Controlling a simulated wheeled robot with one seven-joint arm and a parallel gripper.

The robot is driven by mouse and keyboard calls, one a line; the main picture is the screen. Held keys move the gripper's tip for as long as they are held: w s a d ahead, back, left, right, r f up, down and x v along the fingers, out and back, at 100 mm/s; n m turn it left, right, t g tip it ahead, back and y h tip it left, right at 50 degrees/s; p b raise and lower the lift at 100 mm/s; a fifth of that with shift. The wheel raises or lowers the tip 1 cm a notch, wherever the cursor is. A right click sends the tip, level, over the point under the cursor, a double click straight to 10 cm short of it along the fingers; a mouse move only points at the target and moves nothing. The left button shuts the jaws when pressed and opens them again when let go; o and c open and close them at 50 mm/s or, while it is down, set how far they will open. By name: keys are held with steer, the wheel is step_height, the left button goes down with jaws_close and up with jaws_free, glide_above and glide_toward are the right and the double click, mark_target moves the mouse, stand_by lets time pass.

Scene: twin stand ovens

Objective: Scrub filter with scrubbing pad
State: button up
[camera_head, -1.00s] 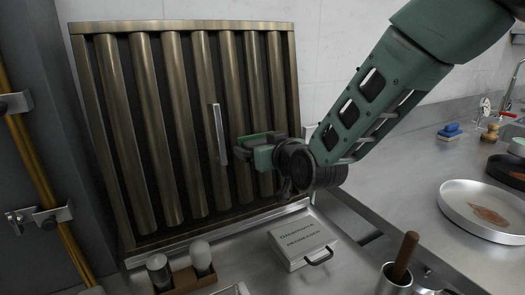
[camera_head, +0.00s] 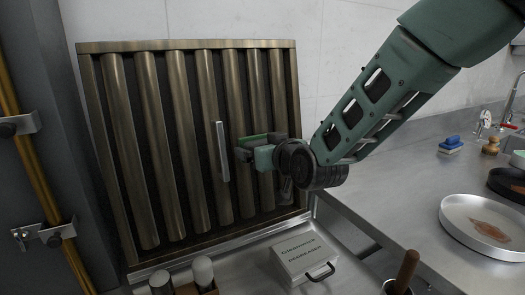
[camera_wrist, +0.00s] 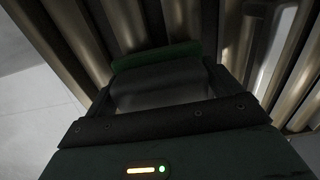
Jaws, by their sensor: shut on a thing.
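The filter (camera_head: 176,130) is a large brown metal panel with upright ridges, leaning against the wall. A pale upright handle (camera_head: 223,152) stands out from its middle. My gripper (camera_head: 250,150) is at the right half of the filter, right of the handle. It is shut on a green scrubbing pad (camera_head: 254,140). In the wrist view the pad (camera_wrist: 156,56) shows as a green strip beyond the jaws, close against the ridges; whether it touches them I cannot tell. The handle shows at the right of the wrist view (camera_wrist: 275,50).
A lidded metal box (camera_head: 303,257) with lettering stands below the filter. Two small shakers (camera_head: 203,270) are left of it. A wooden-handled tool (camera_head: 406,270) is at the front.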

mark_target(251, 96)
steer(key=shift+r, duration=0.1)
steer(key=shift+w+r+p, duration=0.15)
steer(key=shift+r+p, duration=0.8)
steer(key=shift+r, duration=0.35)
steer(key=shift+w+a+r+p, duration=0.2)
steer(key=shift+r+p, duration=0.2)
steer(key=shift+r, duration=0.4)
steer(key=shift+w+a+r+p, duration=0.1)
steer(key=shift+w+r+p, duration=0.1)
steer(key=shift+r+p, duration=0.4)
steer(key=shift+r, duration=0.15)
steer(key=shift+w+r+p, duration=0.15)
steer(key=shift+r+p, duration=0.2)
steer(key=shift+r, duration=0.45)
steer(key=shift+w+r+p, duration=0.1)
steer(key=shift+r+p, duration=0.2)
steer(key=shift+r, duration=0.45)
steer(key=shift+r, duration=0.1)
steer(key=shift+w+a+r+p, duration=0.15)
steer(key=shift+r+p, duration=0.1)
steer(key=shift+r, duration=0.25)
steer(key=shift+w+r+p, duration=0.1)
steer(key=shift+r+p, duration=0.15)
steer(key=shift+r, duration=0.25)
steer(key=shift+w+a+r+p, duration=0.15)
steer(key=shift+r+p, duration=0.1)
steer(key=shift+r, duration=0.25)
